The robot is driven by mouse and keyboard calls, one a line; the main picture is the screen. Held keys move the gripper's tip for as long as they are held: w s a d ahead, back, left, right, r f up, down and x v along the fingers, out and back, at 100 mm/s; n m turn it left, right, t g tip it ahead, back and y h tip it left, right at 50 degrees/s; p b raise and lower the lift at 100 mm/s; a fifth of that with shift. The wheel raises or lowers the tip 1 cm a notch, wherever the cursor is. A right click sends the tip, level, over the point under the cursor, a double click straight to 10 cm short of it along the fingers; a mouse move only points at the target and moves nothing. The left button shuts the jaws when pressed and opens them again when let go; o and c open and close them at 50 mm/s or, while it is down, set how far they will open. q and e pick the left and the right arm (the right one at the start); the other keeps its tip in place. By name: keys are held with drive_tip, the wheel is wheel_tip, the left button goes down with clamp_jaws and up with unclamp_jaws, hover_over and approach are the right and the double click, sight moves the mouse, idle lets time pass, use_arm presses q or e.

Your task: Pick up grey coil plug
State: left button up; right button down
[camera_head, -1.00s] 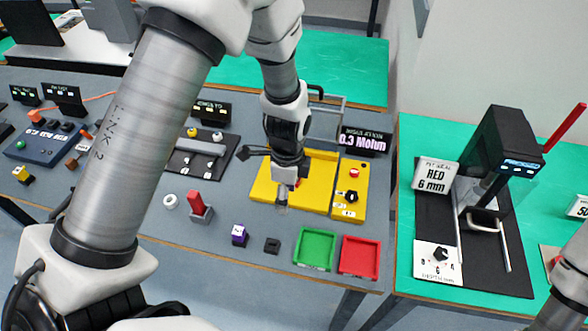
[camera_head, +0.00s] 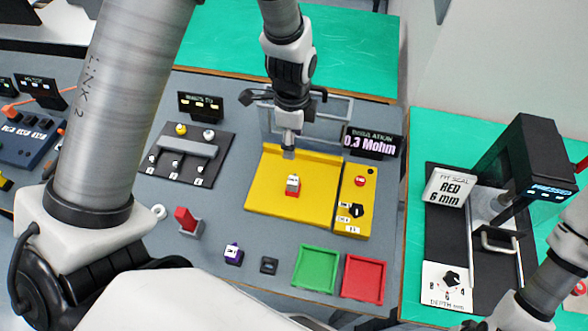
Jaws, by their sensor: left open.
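No object is plainly a grey coil plug. A small dark grey block (camera_head: 269,265) with a hollow in its top lies near the table's front edge and may be it. A purple block with a white top (camera_head: 233,254) stands just left of it. My left gripper (camera_head: 288,152) points down over the back part of the yellow fixture (camera_head: 265,195), open and seen edge-on, with nothing visible in it. A small red and white piece (camera_head: 292,185) sits on the fixture below and in front of the gripper, apart from it. My right gripper is out of the picture.
Green (camera_head: 315,270) and red (camera_head: 364,278) trays stand right of the grey block. A red-topped grey part (camera_head: 187,221) and a white ring (camera_head: 158,211) lie to the left. A display (camera_head: 371,142) stands behind the fixture. A press (camera_head: 520,165) stands on the right table.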

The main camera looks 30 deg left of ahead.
use_arm(q)
wheel_tip(320, 180, down, 5)
drive_tip(key=s+b, duration=0.1)
drive_tip(key=b, duration=0.8)
hover_over(291, 179)
drive_tip(key=f, duration=0.5)
drive_tip(key=shift+w+d+f, duration=0.1)
drive_tip(key=shift+w+d, duration=0.05)
drive_tip(key=shift+w, duration=0.05)
drive_tip(key=shift+s+f+p, duration=0.1)
drive_tip(key=shift+f+p, duration=0.15)
drive_tip(key=shift+p, duration=0.05)
wheel_tip(291, 179, down, 6)
drive_tip(key=shift+s+f+p, duration=0.1)
drive_tip(key=shift+p, duration=0.85)
drive_tip(key=shift+f, duration=0.25)
drive_tip(key=shift+r, duration=0.1)
drive_tip(key=shift+c, duration=0.3)
clamp_jaws()
